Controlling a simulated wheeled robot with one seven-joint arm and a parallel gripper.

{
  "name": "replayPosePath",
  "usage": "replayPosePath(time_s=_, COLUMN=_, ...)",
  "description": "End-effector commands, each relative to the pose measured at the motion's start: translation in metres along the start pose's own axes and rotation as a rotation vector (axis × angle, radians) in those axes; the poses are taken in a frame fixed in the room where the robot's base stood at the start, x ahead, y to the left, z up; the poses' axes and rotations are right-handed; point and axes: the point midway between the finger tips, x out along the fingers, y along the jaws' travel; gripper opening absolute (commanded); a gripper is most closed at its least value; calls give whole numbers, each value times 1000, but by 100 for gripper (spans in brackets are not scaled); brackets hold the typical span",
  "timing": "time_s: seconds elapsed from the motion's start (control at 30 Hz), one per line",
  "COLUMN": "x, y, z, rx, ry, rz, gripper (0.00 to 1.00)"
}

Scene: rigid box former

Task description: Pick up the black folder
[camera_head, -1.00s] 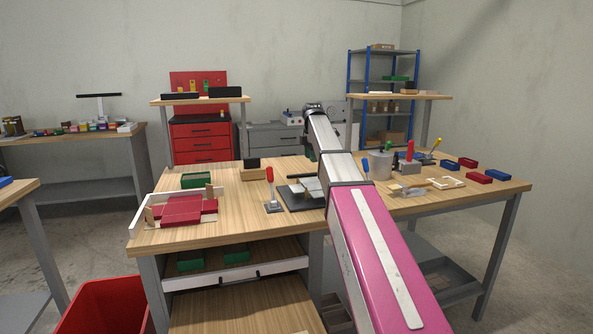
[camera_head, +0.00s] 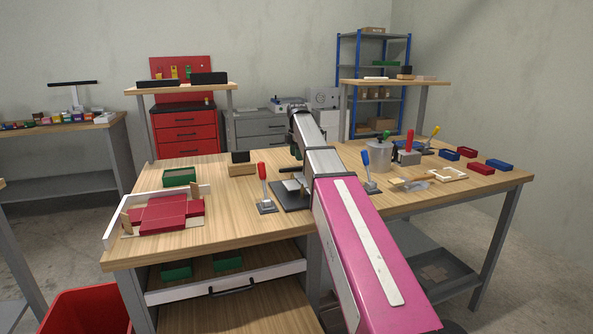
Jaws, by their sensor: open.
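I cannot pick out the black folder with certainty. A wooden block with a black piece on top (camera_head: 240,157) stands towards the back of the workbench, left of my arm. A dark base plate (camera_head: 290,196) with a thin dark bar above it lies beside my arm and is partly hidden by it. My gripper (camera_head: 295,151) shows only as a small dark shape below the end of my arm, over the back of the bench. It is open; its fingertips are mostly hidden and I see nothing held.
A red-handled clamp (camera_head: 264,190) stands left of my arm, a blue-handled one (camera_head: 368,172) right. A red box blank (camera_head: 165,214) lies at left near a green tray (camera_head: 179,177).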

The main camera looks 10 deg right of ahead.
Motion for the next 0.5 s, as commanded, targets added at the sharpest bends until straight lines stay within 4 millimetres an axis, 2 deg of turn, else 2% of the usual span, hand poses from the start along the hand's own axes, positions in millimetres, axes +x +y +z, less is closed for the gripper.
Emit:
replayPosePath(time_s=0.17, x=12, y=1, z=-1, rx=0, ry=0, rz=-1, gripper=53)
replayPosePath(time_s=0.4, x=45, y=2, z=-3, rx=0, ry=0, rz=-2, gripper=53)
replayPosePath(time_s=0.5, x=52, y=2, z=-3, rx=0, ry=0, rz=-1, gripper=53)
